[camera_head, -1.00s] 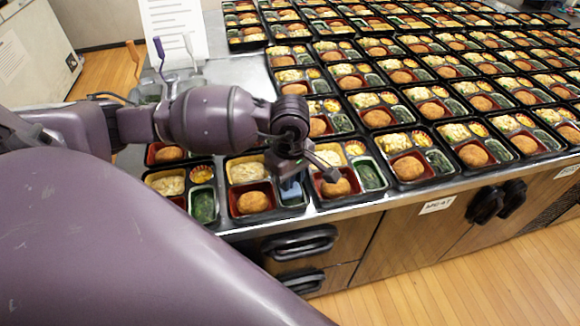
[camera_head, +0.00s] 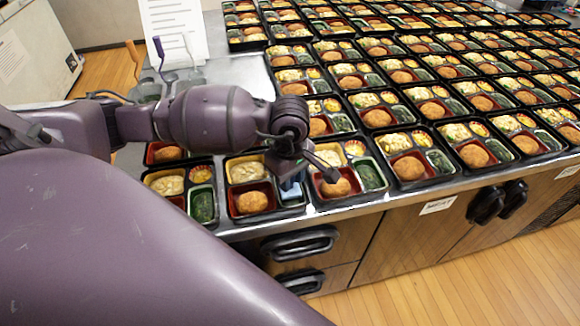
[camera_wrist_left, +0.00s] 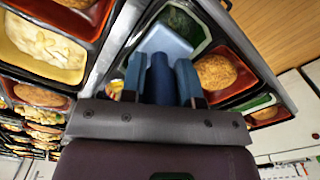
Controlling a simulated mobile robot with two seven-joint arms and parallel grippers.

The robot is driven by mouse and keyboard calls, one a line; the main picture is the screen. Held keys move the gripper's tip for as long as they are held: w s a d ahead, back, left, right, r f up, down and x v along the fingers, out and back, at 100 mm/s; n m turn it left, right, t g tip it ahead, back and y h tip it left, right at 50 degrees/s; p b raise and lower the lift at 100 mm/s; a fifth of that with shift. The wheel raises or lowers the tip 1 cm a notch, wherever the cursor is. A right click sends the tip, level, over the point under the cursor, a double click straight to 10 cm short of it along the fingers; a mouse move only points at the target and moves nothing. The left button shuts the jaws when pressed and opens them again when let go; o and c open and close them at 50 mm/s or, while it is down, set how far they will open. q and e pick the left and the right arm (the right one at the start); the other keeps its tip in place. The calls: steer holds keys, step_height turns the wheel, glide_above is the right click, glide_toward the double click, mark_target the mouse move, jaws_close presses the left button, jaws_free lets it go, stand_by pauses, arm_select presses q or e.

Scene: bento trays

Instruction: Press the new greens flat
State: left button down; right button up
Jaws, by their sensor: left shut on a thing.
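My left gripper (camera_head: 288,168) is shut on the handle of a blue tool (camera_head: 291,191) over the front-row bento tray (camera_head: 238,219). In the left wrist view the fingers (camera_wrist_left: 161,85) hold the dark blue handle, and a pale blue flat plate (camera_wrist_left: 165,42) is at its end. The plate lies over the tray's pale-green-walled compartment. Dark greens (camera_wrist_left: 186,22) show beyond the plate; the rest are hidden under it. I cannot tell whether the plate touches them. A brown croquette (camera_wrist_left: 214,72) sits in the red compartment beside it. My right gripper is not in view.
Filled trays stand close on both sides, one left with greens (camera_head: 203,205) and one right with greens (camera_head: 369,174). Rows of trays fill the counter behind. The counter's front edge (camera_head: 330,209) is close. A sheet of paper (camera_head: 172,28) stands at the back left.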

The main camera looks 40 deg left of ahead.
arm_select(q)
steer(key=shift+f, duration=0.1)
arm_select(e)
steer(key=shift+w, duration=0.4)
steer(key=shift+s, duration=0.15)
arm_select(q)
steer(key=shift+f, duration=0.1)
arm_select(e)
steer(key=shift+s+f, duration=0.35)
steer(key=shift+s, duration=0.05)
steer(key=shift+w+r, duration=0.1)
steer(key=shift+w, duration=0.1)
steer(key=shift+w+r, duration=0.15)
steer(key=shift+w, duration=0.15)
